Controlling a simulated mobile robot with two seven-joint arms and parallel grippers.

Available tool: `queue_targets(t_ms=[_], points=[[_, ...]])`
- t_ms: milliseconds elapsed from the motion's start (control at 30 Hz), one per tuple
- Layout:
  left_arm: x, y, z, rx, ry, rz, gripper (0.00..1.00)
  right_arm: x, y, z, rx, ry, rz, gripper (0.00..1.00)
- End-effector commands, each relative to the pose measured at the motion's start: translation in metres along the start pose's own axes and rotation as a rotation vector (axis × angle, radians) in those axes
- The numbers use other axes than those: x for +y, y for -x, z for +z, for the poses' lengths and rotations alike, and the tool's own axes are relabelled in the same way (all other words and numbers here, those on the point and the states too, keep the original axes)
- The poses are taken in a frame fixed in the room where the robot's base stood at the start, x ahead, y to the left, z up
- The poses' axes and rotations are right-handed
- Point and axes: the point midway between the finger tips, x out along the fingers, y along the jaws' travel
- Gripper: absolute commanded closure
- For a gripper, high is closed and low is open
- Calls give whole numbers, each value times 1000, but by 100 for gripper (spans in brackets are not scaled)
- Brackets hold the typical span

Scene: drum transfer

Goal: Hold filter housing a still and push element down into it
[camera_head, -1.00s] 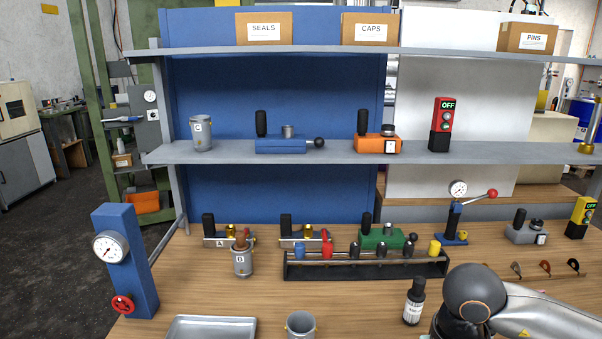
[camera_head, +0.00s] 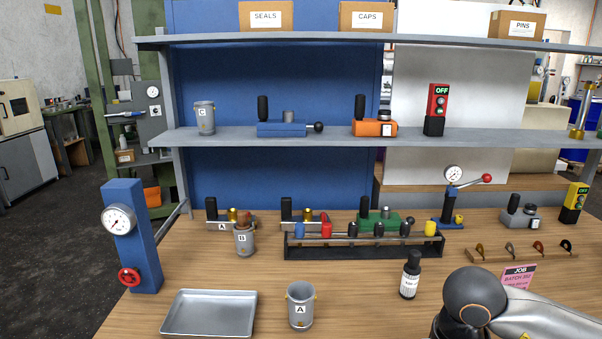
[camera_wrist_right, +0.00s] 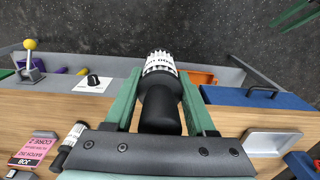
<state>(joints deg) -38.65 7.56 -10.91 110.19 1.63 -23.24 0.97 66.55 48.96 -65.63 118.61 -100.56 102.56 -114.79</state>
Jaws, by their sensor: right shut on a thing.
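Filter housing A (camera_head: 300,309), a grey metal cup with an "A" label, stands upright on the bench near the front edge. Its top is open and no gripper touches it. My right gripper (camera_wrist_right: 161,75) shows only in the right wrist view. Its green fingers are shut on a dark cylinder (camera_wrist_right: 160,110) with a white lettered band at its far end. I cannot tell whether this cylinder is the element. Housing B (camera_head: 243,241) stands further back with a brown thing in its top. Housing C (camera_head: 204,118) is on the shelf. My left gripper is not in view.
A metal tray (camera_head: 210,313) lies left of housing A, near a blue gauge post (camera_head: 132,235). A black bottle (camera_head: 410,276) stands to the right. A black rack (camera_head: 362,245) with several coloured pieces is behind. The bench between rack and housing A is clear.

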Motion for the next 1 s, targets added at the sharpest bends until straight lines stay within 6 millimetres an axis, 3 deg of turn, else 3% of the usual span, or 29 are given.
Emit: queue_targets(t_ms=[33, 300, 1000], points=[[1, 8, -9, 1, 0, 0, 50, 0, 13, 0, 1, 0, 0, 100], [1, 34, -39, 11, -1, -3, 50, 0, 51, 0, 1, 0, 0, 100], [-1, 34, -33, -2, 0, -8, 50, 0, 51, 0, 0, 0, 0, 100]])
